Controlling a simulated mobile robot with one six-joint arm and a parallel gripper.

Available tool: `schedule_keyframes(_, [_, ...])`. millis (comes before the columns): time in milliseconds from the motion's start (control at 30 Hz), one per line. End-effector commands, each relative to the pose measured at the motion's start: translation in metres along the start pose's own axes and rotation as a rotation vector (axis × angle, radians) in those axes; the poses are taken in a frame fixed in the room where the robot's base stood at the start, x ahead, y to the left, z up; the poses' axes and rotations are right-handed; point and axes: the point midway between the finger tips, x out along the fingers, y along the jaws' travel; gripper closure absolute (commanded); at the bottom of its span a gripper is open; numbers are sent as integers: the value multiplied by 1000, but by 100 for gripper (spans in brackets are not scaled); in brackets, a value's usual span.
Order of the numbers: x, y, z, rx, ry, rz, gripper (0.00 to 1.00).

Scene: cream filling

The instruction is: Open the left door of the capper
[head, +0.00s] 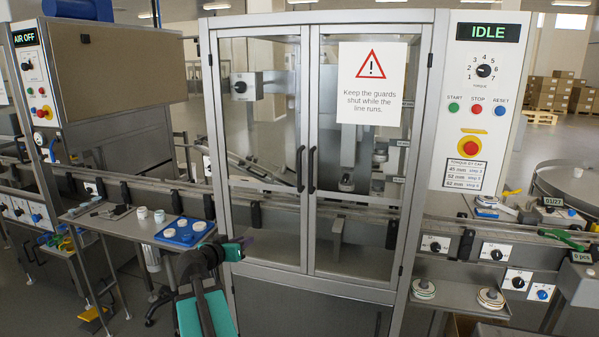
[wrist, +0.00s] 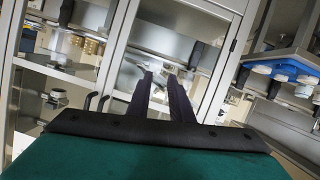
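The capper is a metal-framed cabinet with two glazed doors, both shut. The left door (head: 258,205) has a dark vertical handle (head: 299,168) on its right edge, close beside the right door's handle (head: 312,170). My gripper (head: 246,240) is in front of the lower left part of the cabinet, left of and below the handles, and holds nothing. In the wrist view, my gripper (wrist: 163,76) shows two dark fingers apart with a gap between them, pointing at the left door's glass. Two dark handles show left of the fingers, the left door's nearer them (wrist: 102,103).
The right door (head: 360,220) carries a warning sign (head: 372,83). A side table (head: 125,227) with a blue tray (head: 184,232) of white caps stands left of my arm. The control panel (head: 482,100) at right reads IDLE. A conveyor runs through the cabinet.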

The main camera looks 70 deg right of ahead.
Motion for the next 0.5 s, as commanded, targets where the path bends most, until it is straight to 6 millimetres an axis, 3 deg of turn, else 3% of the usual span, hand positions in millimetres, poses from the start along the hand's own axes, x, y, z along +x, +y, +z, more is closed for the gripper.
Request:
schedule_keyframes(33, [2,19,-27,32,39,22,80])
schedule_keyframes(200, [4,77,-102,126,166,91,80])
schedule_keyframes(300, [2,105,-135,166,227,123,80])
schedule_keyframes(500, [-3,137,-170,206,296,155,80])
